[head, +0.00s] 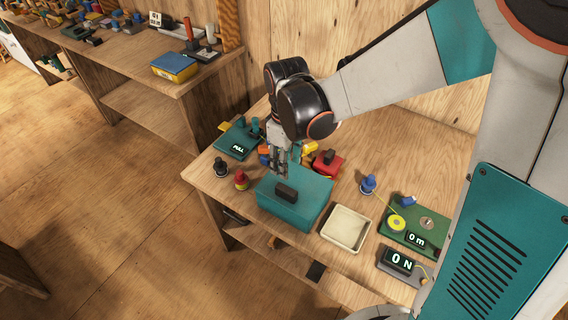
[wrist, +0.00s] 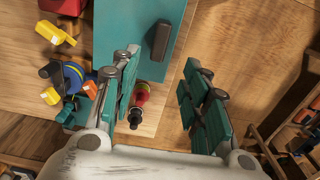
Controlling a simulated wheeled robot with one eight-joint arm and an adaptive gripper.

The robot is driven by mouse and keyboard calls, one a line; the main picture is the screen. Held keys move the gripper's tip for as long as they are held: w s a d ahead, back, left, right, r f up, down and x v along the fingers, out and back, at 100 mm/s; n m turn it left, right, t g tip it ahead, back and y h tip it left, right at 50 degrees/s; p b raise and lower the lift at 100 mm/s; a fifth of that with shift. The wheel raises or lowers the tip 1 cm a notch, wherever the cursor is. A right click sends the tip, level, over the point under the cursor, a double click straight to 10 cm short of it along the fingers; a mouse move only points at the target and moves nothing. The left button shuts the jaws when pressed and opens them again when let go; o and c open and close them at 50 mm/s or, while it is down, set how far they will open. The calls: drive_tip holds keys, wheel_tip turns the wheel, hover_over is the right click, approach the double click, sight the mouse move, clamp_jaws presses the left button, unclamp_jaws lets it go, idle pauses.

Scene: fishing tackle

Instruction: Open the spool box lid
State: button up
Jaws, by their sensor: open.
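The spool box (head: 310,205) is a teal box with a flat lid and a dark block handle (head: 286,192) on top. The lid looks closed. In the wrist view the teal lid (wrist: 120,30) fills the top middle, with the dark handle (wrist: 161,40) near its right edge. My gripper (head: 279,168) is above the back part of the box in the head view. The handle lies just beyond the fingertips. I cannot tell the exact height gap.
A cream tray (head: 345,227) stands close right of the box. A red-and-black bottle (wrist: 139,100) shows between the fingers in the wrist view. The table's front edge is near.

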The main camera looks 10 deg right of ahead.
sight(286, 188)
wheel_tip(286, 188, down, 13)
drive_tip(key=b, duration=0.9)
drive_tip(key=shift+s+d+f, duration=0.1)
drive_tip(key=shift+f, duration=0.05)
clamp_jaws()
